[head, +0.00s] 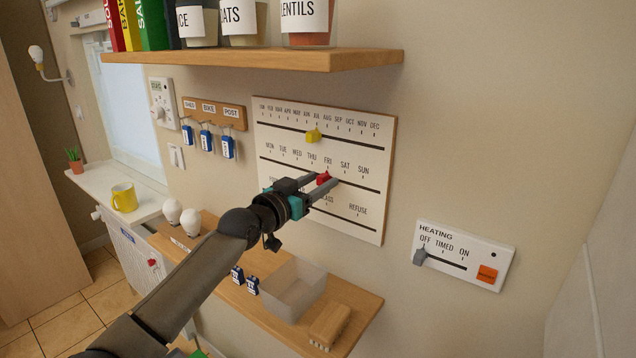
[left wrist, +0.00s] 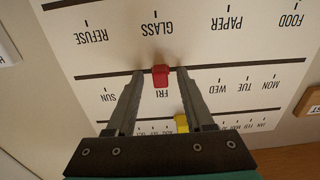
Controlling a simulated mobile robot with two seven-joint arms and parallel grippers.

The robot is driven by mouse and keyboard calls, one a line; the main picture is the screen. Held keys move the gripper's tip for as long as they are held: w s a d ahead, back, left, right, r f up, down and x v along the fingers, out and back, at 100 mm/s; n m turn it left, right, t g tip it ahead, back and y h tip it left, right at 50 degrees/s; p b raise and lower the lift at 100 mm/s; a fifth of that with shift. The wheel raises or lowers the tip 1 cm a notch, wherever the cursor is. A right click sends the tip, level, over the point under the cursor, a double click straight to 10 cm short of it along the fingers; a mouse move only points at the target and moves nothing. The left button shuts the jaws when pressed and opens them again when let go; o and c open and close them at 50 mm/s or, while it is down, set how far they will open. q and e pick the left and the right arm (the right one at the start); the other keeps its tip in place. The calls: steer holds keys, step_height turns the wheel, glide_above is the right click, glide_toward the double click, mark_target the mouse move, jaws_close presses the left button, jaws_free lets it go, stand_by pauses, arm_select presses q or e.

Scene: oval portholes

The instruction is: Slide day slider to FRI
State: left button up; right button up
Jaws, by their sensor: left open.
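The planner board (head: 385,150) on the wall has month, day and waste rows, each with a dark track. The red day slider (head: 323,178) sits on the day track by the FRI label. In the left wrist view, where the board appears upside down, the red slider (left wrist: 161,76) lines up with FRI. My left gripper (head: 326,182) is open at the board. Its fingertips (left wrist: 160,73) stand either side of the red slider, with a visible gap on each side. THU and SAT are hidden behind the fingers in the left wrist view. My right gripper is not in view.
The yellow month slider (head: 312,135) is on the track above, and shows near the fingers in the left wrist view (left wrist: 181,123). A shelf with jars (head: 250,60) overhangs the board. A lower shelf (head: 365,305) holds a clear bin (head: 293,288). A heating panel (head: 465,255) is right.

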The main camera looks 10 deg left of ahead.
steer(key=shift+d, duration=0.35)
arm_select(q)
steer(key=shift+s+a, duration=0.2)
steer(key=shift+s, duration=0.35)
steer(key=b+v, duration=0.1)
steer(key=v, duration=1.3)
steer(key=shift+b, duration=0.4)
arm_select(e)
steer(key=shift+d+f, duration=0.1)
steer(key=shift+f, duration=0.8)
arm_select(q)
steer(key=shift+f, duration=0.1)
